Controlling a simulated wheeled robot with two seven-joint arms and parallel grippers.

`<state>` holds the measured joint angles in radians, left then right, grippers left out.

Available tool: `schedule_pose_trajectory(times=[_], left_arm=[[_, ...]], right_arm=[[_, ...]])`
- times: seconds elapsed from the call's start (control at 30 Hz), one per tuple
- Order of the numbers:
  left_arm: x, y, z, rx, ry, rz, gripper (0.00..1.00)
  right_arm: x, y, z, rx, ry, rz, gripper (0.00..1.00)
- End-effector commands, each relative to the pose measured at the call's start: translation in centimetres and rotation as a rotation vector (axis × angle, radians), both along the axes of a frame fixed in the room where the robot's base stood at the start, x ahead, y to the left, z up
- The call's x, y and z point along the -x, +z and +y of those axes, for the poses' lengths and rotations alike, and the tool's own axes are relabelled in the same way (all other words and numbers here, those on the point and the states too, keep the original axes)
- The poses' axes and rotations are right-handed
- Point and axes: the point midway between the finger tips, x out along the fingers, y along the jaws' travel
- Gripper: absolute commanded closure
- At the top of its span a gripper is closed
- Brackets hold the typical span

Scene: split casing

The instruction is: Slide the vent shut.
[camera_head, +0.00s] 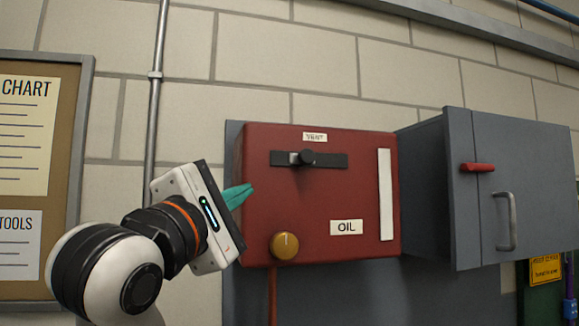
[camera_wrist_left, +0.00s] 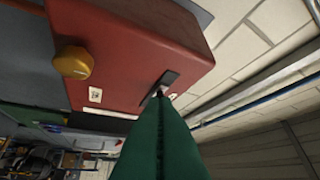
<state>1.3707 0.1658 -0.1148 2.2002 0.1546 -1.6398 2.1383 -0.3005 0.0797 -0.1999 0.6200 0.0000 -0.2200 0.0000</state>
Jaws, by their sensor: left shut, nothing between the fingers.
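The vent is a dark slotted slider plate (camera_head: 330,160) under a small label on the upper front of the red casing (camera_head: 330,200). Its black knob (camera_head: 306,157) sits left of the middle of the slot, with a light strip showing just left of it. My left gripper (camera_head: 240,194), with green fingers, is shut and empty near the casing's left edge, below the slot's height. In the left wrist view the closed fingers (camera_wrist_left: 160,130) point towards the slot plate (camera_wrist_left: 168,82) and partly cover it; the gap cannot be judged. My right gripper is not in view.
A yellow knob (camera_head: 284,246) is at the casing's lower left, with an OIL label (camera_head: 346,227) and white strip (camera_head: 385,194) to its right. A grey cabinet (camera_head: 530,190) with a red latch and handle stands at right. A notice board (camera_head: 40,180) hangs at left.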

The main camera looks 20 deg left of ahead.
Motion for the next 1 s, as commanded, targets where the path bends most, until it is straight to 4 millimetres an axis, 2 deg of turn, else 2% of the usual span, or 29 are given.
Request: schedule_pose_trajectory(times=[0.17,0.6,0.8,1.0], left_arm=[[-1.5,0.8,-0.1,-0.001,0.002,0.005,1.0],[-9.9,4.0,-0.9,-0.004,0.001,0.005,1.0],[-11.1,5.0,-2.8,-0.002,0.001,0.002,1.0],[-11.6,5.0,-3.5,-0.001,0.001,0.001,1.0]], right_arm=[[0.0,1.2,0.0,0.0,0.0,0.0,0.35],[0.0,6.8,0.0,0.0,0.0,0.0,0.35],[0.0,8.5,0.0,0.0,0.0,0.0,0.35],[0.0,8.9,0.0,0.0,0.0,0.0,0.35]])
